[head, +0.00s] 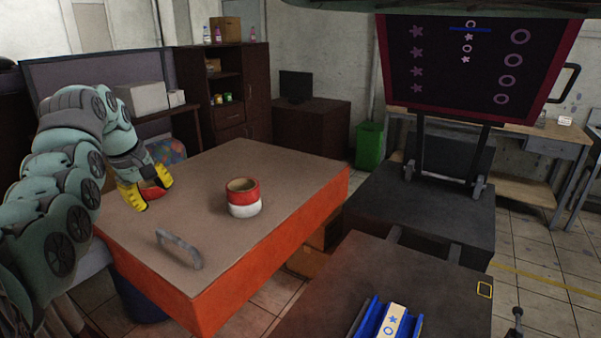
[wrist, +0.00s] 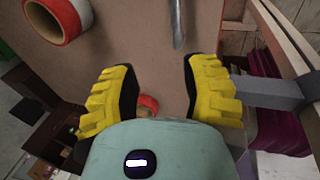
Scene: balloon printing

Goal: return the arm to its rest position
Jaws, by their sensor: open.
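My gripper (head: 150,196) is at the left part of the orange-sided table (head: 300,165), with its yellow fingers pointing down over the top. In the wrist view my gripper (wrist: 160,80) has its fingers wide apart. A small red thing (wrist: 148,102) shows between the finger bases, partly hidden by the palm; I cannot tell whether it touches the gripper. My arm comes in from the left, folded and bent down toward the table.
A red and white roll (head: 243,198) stands on the table; it also shows in the wrist view (wrist: 58,20). A grey handle (head: 180,249) is near the front edge. A press with a dark, red-framed screen (head: 470,65) stands right. A blue holder (head: 388,318) is in front.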

